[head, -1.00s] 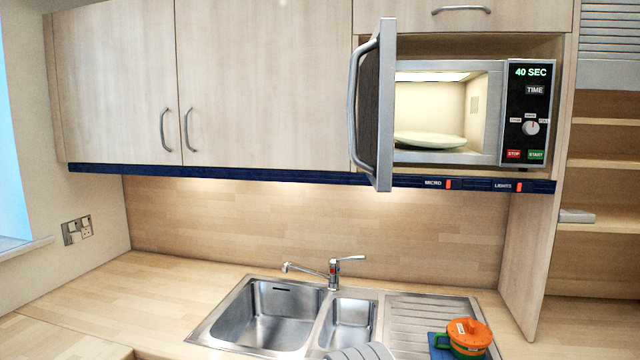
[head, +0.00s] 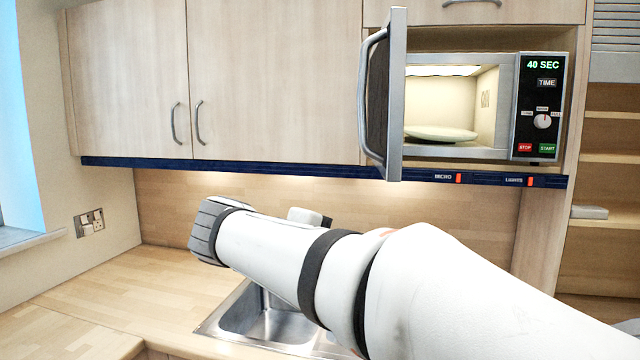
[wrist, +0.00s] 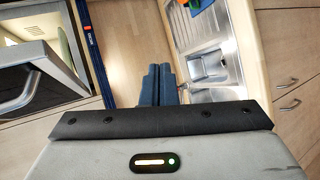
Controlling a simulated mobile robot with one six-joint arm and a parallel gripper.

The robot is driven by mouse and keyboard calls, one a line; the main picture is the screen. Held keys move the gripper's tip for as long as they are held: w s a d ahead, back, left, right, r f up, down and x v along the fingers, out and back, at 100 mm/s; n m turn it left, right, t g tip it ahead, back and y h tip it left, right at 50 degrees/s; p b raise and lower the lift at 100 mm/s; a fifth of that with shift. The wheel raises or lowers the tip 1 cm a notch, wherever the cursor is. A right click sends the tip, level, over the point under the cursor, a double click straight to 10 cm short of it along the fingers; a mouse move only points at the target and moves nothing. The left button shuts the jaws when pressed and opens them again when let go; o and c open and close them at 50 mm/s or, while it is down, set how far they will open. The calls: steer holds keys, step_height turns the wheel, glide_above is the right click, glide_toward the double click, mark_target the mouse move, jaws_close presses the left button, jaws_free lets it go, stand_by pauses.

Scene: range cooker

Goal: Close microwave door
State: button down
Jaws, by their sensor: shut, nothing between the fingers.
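The microwave (head: 541,105) is built into the wall cabinet at the upper right, lit inside with a white plate (head: 440,133) in it. Its door (head: 397,100) stands wide open, swung out to the left, with a curved metal handle (head: 366,95) on its outer face. In the wrist view the door (wrist: 42,76) and its handle show at the left. My gripper (wrist: 160,72) shows there as two dark blue fingers side by side, shut and empty, to the right of the door and apart from it. In the head view my arm crosses below the microwave; I cannot make out the fingers there.
A blue rail (head: 320,173) runs under the cabinets. The steel sink (head: 255,318) is set in the wooden worktop (head: 150,285), partly hidden by my arm. Open shelves (head: 610,158) stand at the right. Free space lies in front of the microwave opening.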

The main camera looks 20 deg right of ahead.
steer(key=w+a+r+t+h, duration=0.1)
steer(key=w+a+r+h, duration=0.15)
steer(key=r, duration=0.35)
steer(key=w+a+r+h, duration=0.1)
steer(key=a+r+h, duration=0.15)
steer(key=r, duration=0.25)
steer(key=m+p, duration=0.1)
steer(key=p, duration=0.2)
glide_toward(383, 173)
steer(key=w+d, duration=0.1)
steer(key=w, duration=0.2)
steer(key=d, duration=0.2)
steer(key=d+p, duration=0.1)
steer(key=shift+s+d+r+t, duration=0.2)
steer(key=shift+d+t, duration=0.1)
steer(key=shift+d, duration=0.1)
steer(key=shift+s+d+f, duration=0.1)
steer(key=shift+s+d, duration=0.1)
steer(key=shift+d, duration=0.05)
steer(key=shift+w+d+f, duration=0.1)
steer(key=shift+d+f, duration=0.05)
steer(key=shift+d, duration=0.1)
